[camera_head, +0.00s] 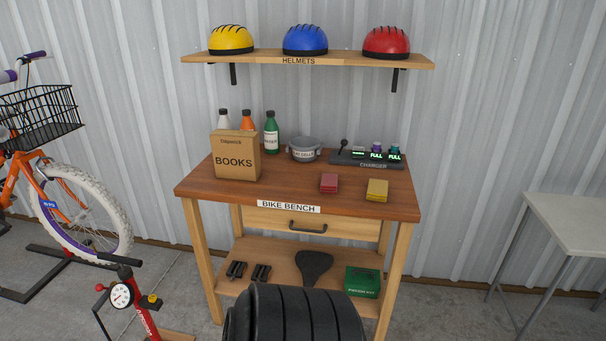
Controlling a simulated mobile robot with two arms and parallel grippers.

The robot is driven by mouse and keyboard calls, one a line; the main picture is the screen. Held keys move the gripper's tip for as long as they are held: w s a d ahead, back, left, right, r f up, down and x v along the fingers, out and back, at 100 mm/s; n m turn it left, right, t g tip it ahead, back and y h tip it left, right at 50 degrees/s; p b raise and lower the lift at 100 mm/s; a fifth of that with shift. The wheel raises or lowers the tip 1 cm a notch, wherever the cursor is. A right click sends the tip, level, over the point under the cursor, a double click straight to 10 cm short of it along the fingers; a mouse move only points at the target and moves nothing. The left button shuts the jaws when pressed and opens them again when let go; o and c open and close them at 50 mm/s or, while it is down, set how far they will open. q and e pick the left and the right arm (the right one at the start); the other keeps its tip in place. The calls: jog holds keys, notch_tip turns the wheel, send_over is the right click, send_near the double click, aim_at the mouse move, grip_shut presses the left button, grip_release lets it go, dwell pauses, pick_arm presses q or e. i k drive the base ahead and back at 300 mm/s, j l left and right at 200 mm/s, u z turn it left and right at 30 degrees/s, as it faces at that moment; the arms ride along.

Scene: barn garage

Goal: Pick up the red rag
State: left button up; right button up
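The red rag (329,183) is a small folded dark-red stack. It lies on the wooden top of the bike bench (289,207), right of the middle and near the front. A similar folded yellow rag (377,190) lies to its right, with a gap of bare wood between them. Nothing covers the red rag. Neither of my grippers is in view.
A books box (236,161), bottles, a grey bowl (304,149) and a charger (367,159) stand on the bench. Helmets sit on a shelf above. A dark ribbed shape fills the bottom middle; I cannot tell what it is. A bike stands left, a pale table (572,221) right.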

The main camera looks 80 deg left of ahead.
aim_at(328, 184)
jog(key=u, duration=2.35)
jog(key=i+l+u, duration=0.1)
jog(key=u, duration=0.35)
jog(key=i+l+u, duration=0.1)
jog(key=u, duration=0.35)
jog(key=l+u, duration=0.25)
jog(key=u, duration=0.2)
